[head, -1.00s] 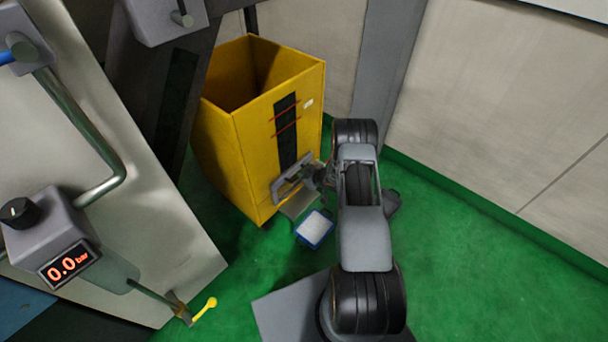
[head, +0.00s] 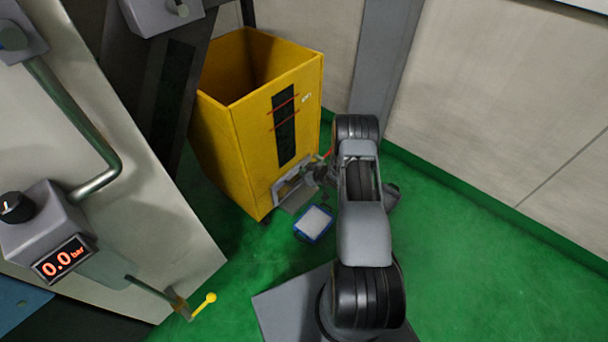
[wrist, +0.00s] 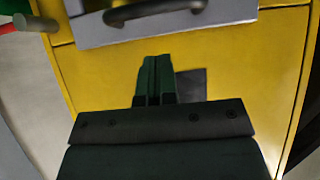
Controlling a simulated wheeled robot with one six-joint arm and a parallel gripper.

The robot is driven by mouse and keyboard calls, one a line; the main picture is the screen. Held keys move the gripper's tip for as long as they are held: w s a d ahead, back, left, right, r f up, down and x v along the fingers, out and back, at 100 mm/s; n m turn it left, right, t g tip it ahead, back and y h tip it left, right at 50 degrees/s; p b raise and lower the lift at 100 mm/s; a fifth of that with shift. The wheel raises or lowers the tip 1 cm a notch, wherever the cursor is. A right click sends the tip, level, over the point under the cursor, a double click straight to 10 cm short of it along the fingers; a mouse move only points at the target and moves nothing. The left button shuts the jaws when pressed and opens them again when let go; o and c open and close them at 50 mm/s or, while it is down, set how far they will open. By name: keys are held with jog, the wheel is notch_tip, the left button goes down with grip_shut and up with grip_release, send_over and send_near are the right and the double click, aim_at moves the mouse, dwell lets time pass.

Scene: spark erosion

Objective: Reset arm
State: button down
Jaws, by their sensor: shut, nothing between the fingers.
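My arm (head: 365,215) reaches forward and down over the green floor. In the wrist view my gripper (wrist: 154,62) is shut and empty, its two dark fingers side by side in front of the yellow bin's face. The yellow bin (head: 245,150) is open-topped and stands left of my arm. Its grey plate (wrist: 180,28) carries a dark handle (wrist: 155,11) beyond the fingertips. Whether the fingers touch the bin I cannot tell. In the head view the fingertips are hard to make out beside the bin's lower right face.
A panel with a pipe (head: 90,130) and a display (head: 63,259) reading 0.0 bar stands at the left. A yellow-tipped lever (head: 204,305) juts from its bottom. Pale walls (head: 500,110) close the back and right. Green floor (head: 470,270) is free at the right.

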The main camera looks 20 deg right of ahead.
jog(key=p+v, duration=0.2)
jog(key=v, duration=0.7)
jog(key=shift+s+r, duration=0.15)
jog(key=shift+s, duration=0.1)
jog(key=shift+d, duration=0.1)
notch_tip(320, 180, up, 36)
jog(key=a+m+g+h+p, duration=0.25)
jog(key=h+p, duration=0.45)
jog(key=p, duration=0.6)
jog(key=s+a+r+m+g+y+p, duration=0.1)
jog(key=s+a+r+p, duration=0.4)
jog(key=s+r, duration=0.5)
jog(key=s+a+r+m+g+y+p, duration=0.1)
jog(key=s+a+r+g+p, duration=0.2)
jog(key=s+a+r+p, duration=0.3)
jog(key=s+a+r, duration=0.2)
jog(key=s+r, duration=0.3)
jog(key=r, duration=0.1)
jog(key=shift+a+r+p, duration=0.2)
jog(key=shift+a+p, duration=0.1)
jog(key=shift+a, duration=0.1)
jog(key=shift+d+m, duration=0.1)
jog(key=shift+m, duration=0.15)
